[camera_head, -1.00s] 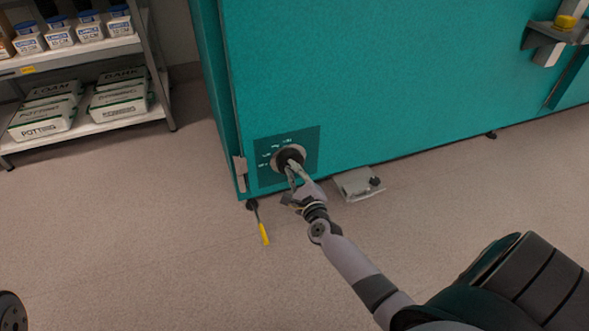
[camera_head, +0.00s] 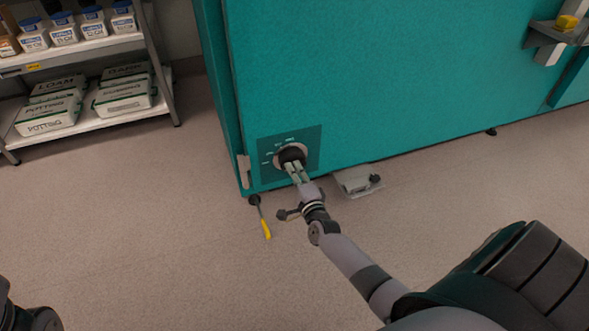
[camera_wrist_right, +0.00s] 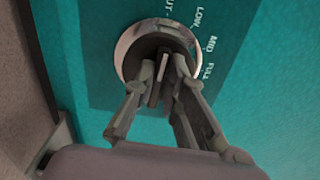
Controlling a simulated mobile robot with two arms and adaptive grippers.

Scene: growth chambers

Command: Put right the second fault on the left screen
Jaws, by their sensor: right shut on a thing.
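A round dark knob (camera_head: 291,154) in a pale ring sits on a darker panel (camera_head: 311,140) low on the teal chamber (camera_head: 370,70). In the right wrist view the knob (camera_wrist_right: 150,47) has a raised grip bar, and the panel (camera_wrist_right: 217,25) carries the words LOW, MID and FULL; another label is partly hidden. My right gripper (camera_head: 294,167) is shut on the knob's bar; its fingers (camera_wrist_right: 163,78) press it from both sides. The knob's exact setting cannot be told. No screen is in view. My left gripper is out of view.
A shelf (camera_head: 95,122) with bags and tubs stands at the left. Open floor lies in front.

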